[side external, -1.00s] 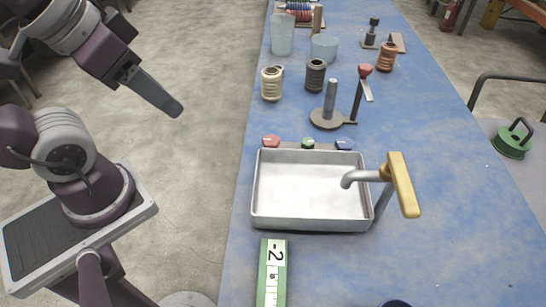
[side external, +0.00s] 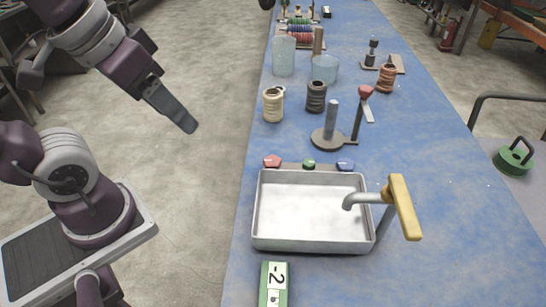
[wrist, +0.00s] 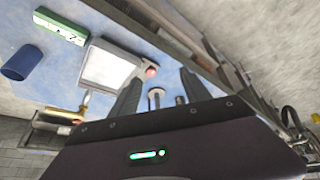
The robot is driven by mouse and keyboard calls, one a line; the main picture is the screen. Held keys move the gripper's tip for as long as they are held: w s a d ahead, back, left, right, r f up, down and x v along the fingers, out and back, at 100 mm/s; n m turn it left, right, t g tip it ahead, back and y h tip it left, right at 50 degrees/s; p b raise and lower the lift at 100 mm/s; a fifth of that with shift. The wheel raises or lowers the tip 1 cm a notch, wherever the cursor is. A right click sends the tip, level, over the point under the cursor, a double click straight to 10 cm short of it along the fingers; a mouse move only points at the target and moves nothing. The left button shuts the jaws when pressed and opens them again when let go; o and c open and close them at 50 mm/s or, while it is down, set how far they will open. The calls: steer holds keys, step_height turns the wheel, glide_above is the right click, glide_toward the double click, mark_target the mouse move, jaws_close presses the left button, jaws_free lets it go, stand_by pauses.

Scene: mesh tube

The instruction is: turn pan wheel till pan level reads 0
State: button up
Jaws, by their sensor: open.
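A shallow metal pan (side external: 312,245) lies on the blue bench; it also shows in the wrist view (wrist: 106,68). A green block with a white label reading "-2" (side external: 274,285) stands at its near side, partly cut off by the frame; it also shows in the wrist view (wrist: 62,30). A grey tap with a yellow bar handle (side external: 403,207) stands at the pan's right. I cannot tell which part is the pan wheel. My gripper (side external: 190,128) is left of the bench, above the floor, apart from everything. In the wrist view its fingers (wrist: 160,93) are apart and empty.
Red, green and blue knobs (side external: 309,163) line the pan's far edge. Beyond stand a post on a round base (side external: 331,125), a red-topped lever (side external: 365,93), spools and clear cups. A green disc with a handle (side external: 514,158) sits right of the bench.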

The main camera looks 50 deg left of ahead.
steer(key=w+d+f+n+g, duration=0.15)
steer(key=w+n, duration=0.25)
steer(key=w, duration=0.4)
steer(key=n+g, duration=0.4)
steer(key=n, duration=0.3)
glide_above(273, 162)
step_height(273, 162, down, 10)
steer(key=shift+r, duration=0.25)
step_height(273, 162, down, 6)
steer(key=shift+f, duration=0.2)
steer(key=shift+c, duration=0.4)
jaws_close()
steer(key=shift+m, duration=0.3)
